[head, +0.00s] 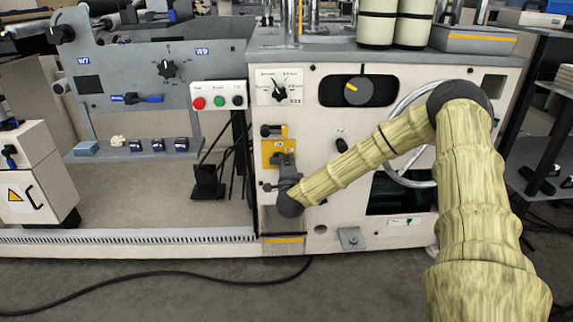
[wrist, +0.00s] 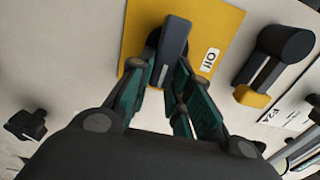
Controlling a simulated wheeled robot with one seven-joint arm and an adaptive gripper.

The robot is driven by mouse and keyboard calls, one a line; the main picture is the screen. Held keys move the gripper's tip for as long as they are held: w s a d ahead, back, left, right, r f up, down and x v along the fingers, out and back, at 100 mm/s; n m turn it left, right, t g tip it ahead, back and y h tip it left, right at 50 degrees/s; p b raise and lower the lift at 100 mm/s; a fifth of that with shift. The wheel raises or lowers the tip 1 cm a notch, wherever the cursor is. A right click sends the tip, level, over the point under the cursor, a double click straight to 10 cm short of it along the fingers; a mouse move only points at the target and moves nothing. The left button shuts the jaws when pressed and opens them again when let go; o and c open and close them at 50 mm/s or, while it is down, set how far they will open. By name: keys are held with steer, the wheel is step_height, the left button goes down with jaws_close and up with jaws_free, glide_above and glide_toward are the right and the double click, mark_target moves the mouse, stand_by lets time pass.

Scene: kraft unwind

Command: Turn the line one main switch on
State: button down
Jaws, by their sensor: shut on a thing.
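A yellow plate (head: 270,148) is on the front of the cream machine cabinet, and a dark rotary handle sits on it. In the wrist view the yellow plate (wrist: 225,25) carries a white "Off" label, and the dark switch handle (wrist: 174,38) crosses it, tilted in the picture. My gripper (wrist: 168,80) is closed around the near end of the handle, one finger on each side. In the head view my gripper (head: 284,168) is at the plate and hides much of the handle. I cannot read which line the plate names.
Another dark knob (wrist: 285,45) with a yellow tip is right of the plate in the wrist view. A selector dial (head: 279,90) is above. Red, green and black buttons are on a white box (head: 218,95) to the left.

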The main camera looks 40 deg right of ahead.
steer(key=shift+s+f, duration=0.1)
steer(key=shift+f, duration=0.05)
steer(key=c, duration=1.3)
jaws_free()
steer(key=shift+d, duration=0.1)
steer(key=shift+s, duration=0.1)
steer(key=v, duration=1.2)
